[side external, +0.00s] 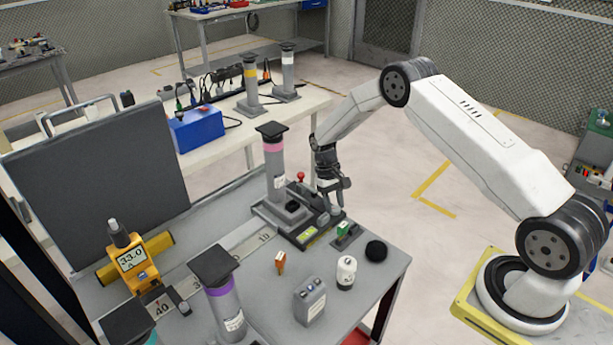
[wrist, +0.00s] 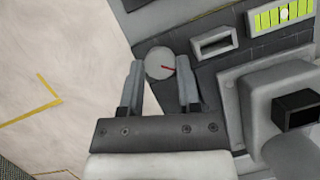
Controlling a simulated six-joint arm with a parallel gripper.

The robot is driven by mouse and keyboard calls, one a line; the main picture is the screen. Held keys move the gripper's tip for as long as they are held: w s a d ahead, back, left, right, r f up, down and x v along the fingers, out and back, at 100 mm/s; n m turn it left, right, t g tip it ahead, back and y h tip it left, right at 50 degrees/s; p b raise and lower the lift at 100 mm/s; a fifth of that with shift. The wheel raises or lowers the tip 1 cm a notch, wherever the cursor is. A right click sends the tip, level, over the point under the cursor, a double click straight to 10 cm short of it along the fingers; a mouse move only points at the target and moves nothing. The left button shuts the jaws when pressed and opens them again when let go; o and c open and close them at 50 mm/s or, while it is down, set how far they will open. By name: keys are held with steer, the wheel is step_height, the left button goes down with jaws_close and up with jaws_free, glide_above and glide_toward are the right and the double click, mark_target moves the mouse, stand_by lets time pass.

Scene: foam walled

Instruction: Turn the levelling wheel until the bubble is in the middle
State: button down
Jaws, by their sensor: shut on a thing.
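The levelling wheel (wrist: 159,64) is a pale grey disc with a red mark pointing right, seen in the wrist view at the edge of a dark base. My gripper (wrist: 160,61) has one finger on each side of the wheel and is shut on it. In the side view my gripper (side external: 331,190) reaches down at the base's right end, largely hiding the wheel. The yellow-green level vial (wrist: 281,15) is at the wrist view's top right; it also shows in the side view (side external: 308,232). A small pale bubble appears near its middle; exact centring is hard to tell.
A grey post with a pink band (side external: 275,165) rises from the base beside my gripper. A red-knobbed lever (side external: 301,177) stands close behind. A green block (side external: 343,231), a black dome (side external: 376,250) and a white cylinder (side external: 346,272) stand in front on the grey bench.

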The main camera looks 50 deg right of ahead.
steer(key=shift+s+d+m+y, duration=0.15)
steer(key=shift+m+y, duration=0.25)
steer(key=shift+m, duration=0.7)
steer(key=shift+c, duration=1.5)
jaws_free()
steer(key=shift+w+r, duration=0.2)
steer(key=shift+r, duration=0.05)
steer(key=v, duration=0.7)
